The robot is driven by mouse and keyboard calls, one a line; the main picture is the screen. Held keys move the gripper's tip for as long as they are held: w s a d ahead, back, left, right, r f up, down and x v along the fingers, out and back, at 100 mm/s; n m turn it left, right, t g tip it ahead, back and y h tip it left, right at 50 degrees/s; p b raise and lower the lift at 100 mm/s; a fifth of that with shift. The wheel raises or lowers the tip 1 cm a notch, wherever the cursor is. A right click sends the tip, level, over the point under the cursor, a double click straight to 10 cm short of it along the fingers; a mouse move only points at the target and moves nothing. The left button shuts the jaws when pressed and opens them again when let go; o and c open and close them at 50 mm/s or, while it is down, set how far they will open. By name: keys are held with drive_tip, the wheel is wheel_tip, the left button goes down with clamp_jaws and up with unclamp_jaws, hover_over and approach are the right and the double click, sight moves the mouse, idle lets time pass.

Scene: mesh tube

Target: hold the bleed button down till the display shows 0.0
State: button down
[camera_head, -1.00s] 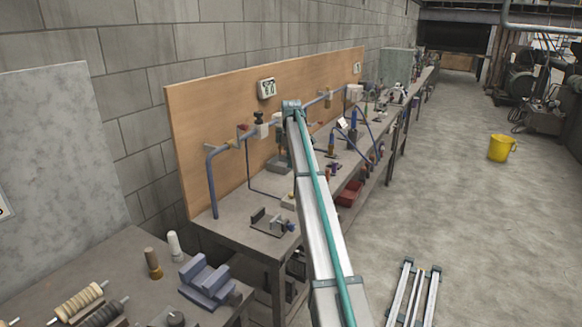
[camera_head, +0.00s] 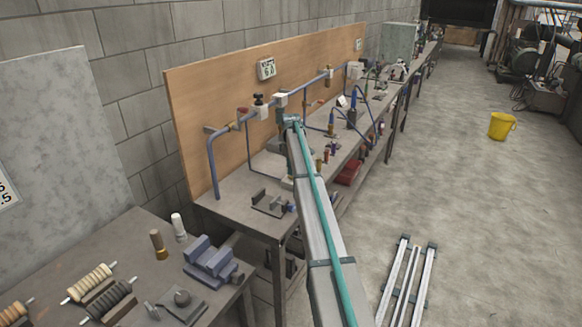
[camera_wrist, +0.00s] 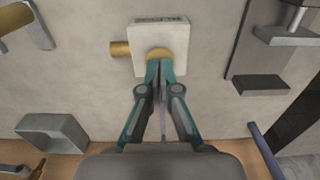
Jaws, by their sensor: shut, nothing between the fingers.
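In the wrist view, a pale block (camera_wrist: 174,38) lies on the grey bench top with a round brass button (camera_wrist: 158,53) on its face and a brass stub (camera_wrist: 120,49) on its left side. My gripper (camera_wrist: 159,65) is shut and empty, with its fingertips at the button's near edge, over part of it. I cannot tell whether they touch it or whether it is pressed in. In the head view, the white display (camera_head: 266,69) hangs on the wooden board; its digits seem to start with 6 but are too small to read surely. My arm hides the block there.
A blue-grey pipe (camera_head: 213,165) with valves runs along the board (camera_head: 200,95). Grey brackets (camera_wrist: 52,138) stand on the bench near my gripper in the wrist view. A blue vise (camera_head: 211,262) is on the near bench. A yellow bucket (camera_head: 501,126) stands on the open floor.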

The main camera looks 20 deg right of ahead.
wheel_tip(320, 180, down, 2)
drive_tip(key=shift+f+b, duration=0.1)
drive_tip(key=shift+b, duration=0.6)
drive_tip(key=shift+s, duration=0.15)
drive_tip(key=shift+s+a+f, duration=0.1)
drive_tip(key=shift+s+f, duration=0.05)
drive_tip(key=shift+f, duration=0.05)
idle(0.8)
drive_tip(key=shift+r, duration=0.15)
idle(0.9)
wheel_tip(320, 180, up, 15)
drive_tip(key=b, duration=0.1)
drive_tip(key=shift+w, duration=0.25)
drive_tip(key=shift+f, duration=0.25)
